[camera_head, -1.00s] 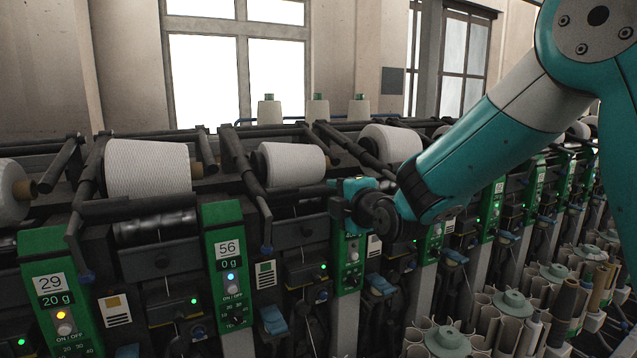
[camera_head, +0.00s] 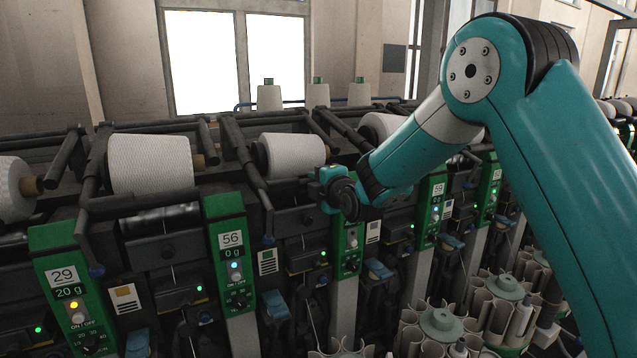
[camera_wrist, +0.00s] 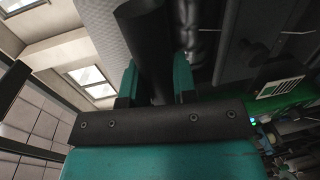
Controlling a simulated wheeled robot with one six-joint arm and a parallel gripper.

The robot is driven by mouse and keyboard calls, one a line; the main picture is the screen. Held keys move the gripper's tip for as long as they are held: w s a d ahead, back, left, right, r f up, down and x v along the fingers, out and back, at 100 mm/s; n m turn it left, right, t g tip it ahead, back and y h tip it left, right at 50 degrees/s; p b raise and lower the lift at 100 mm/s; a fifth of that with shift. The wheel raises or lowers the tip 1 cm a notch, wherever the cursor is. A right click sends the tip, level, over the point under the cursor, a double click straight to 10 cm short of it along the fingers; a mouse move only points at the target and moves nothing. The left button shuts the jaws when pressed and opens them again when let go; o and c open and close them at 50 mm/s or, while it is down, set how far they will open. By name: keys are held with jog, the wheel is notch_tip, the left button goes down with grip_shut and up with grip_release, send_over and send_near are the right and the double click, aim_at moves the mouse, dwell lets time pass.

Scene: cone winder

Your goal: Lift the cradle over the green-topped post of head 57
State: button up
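My gripper (camera_head: 325,190) is at the dark cradle bar in front of the white cone (camera_head: 290,153), between the 56 post and the 59 post. In the wrist view a thick dark bar (camera_wrist: 143,30), apparently part of the cradle, runs between my two teal fingers (camera_wrist: 156,84). It fills the gap, and they look closed on it. The green post (camera_head: 345,238) just below my gripper has its top and number label hidden, so I cannot read whether it is 57. A pale cone surface (camera_wrist: 98,40) shows beside the bar.
Another cone (camera_head: 150,163) lies to the left. Tube carousels (camera_head: 440,322) fill the lower right. Three cones (camera_head: 318,96) stand behind the machine.

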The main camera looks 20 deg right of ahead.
grip_shut()
notch_tip(320, 180, up, 11)
jog(key=s+b, duration=0.1)
jog(key=shift+s+d+f, duration=0.15)
jog(key=shift+s, duration=0.2)
jog(key=o, duration=0.6)
grip_release()
jog(key=shift+o, duration=0.2)
jog(key=b+v, duration=0.8)
jog(key=v, duration=0.9)
jog(key=shift+s, duration=0.25)
